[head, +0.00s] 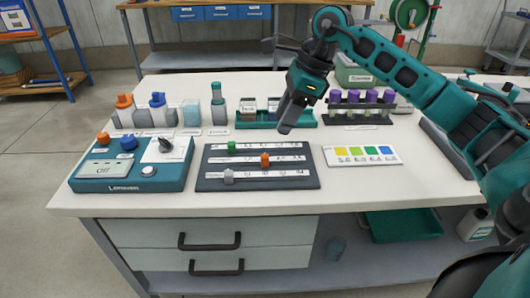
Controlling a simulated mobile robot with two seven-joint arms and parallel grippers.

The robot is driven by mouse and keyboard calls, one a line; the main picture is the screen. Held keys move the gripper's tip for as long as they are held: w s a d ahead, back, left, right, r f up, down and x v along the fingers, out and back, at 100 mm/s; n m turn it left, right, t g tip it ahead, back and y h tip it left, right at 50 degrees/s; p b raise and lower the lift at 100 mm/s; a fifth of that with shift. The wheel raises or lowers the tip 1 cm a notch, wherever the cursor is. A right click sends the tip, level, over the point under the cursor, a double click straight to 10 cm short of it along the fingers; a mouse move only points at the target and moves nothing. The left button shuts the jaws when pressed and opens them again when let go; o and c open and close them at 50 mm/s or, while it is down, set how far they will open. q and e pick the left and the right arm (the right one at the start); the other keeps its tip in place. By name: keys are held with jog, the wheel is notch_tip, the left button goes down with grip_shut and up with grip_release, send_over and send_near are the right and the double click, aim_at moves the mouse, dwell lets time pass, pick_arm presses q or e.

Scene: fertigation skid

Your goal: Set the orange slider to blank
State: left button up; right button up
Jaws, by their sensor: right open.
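The dark slider board (310,184) lies on the white bench and has three pale label strips, one slider on each. The orange slider (265,160) stands on the middle strip, a little right of its centre. The strip's marks are too small to read, so I cannot tell which one is blank. The green slider (231,147) is on the far strip and the grey slider (228,177) on the near strip, both towards the left. My right gripper (284,128) is open and empty, above and behind the orange slider, apart from it. My left gripper is out of view.
A teal control box (130,180) with knobs stands left of the board. A card with coloured squares (362,156) lies to the right. Behind are a green tray (300,124) and a rack of purple-capped tubes (358,110). The bench strip in front is clear.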

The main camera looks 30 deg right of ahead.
aim_at(264, 156)
jog(key=b+x, duration=0.1)
jog(key=x, duration=0.9)
jog(key=shift+a+f, duration=0.1)
jog(key=shift+f, duration=0.05)
grip_shut()
